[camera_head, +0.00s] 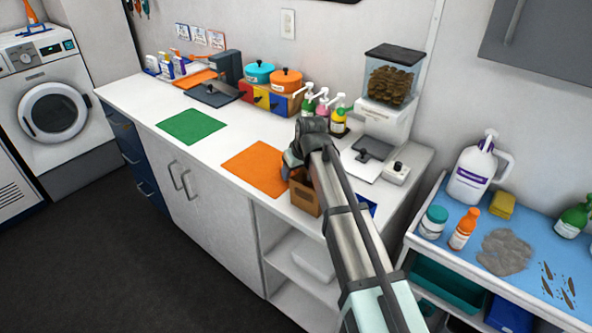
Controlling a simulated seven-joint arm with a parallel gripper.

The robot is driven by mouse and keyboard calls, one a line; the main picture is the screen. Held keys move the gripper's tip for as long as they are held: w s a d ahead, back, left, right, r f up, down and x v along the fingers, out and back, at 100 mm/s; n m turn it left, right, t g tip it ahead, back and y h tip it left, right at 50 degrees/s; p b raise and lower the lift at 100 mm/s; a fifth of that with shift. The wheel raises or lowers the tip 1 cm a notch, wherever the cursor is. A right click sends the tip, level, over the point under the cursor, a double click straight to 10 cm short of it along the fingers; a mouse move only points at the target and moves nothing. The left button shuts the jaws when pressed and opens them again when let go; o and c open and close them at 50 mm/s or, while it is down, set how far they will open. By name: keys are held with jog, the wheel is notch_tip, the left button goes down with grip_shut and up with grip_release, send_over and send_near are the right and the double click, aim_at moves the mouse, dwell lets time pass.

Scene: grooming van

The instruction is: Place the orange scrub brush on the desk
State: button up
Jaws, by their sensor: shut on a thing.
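My gripper (291,163) is low over the front of the white counter (232,145), partly hidden behind my own wrist. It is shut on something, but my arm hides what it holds. A brown open box (304,197) stands right below and beside it, at the counter's front edge. I cannot make out an orange scrub brush for certain. A thin orange thing (31,17) rises from the top of the washing machine (55,115) at the far left, too small to identify. The counter is the only desk-like surface I see clearly.
An orange mat (254,168) and a green mat (191,126) lie bare on the counter. Pump bottles (339,116), a food dispenser (391,80) and a scale (368,158) stand behind my arm. A cart (470,250) with bottles is at right.

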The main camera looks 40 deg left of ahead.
jog(key=o, duration=1.1)
jog(key=shift+f, duration=0.1)
jog(key=v, duration=1.2)
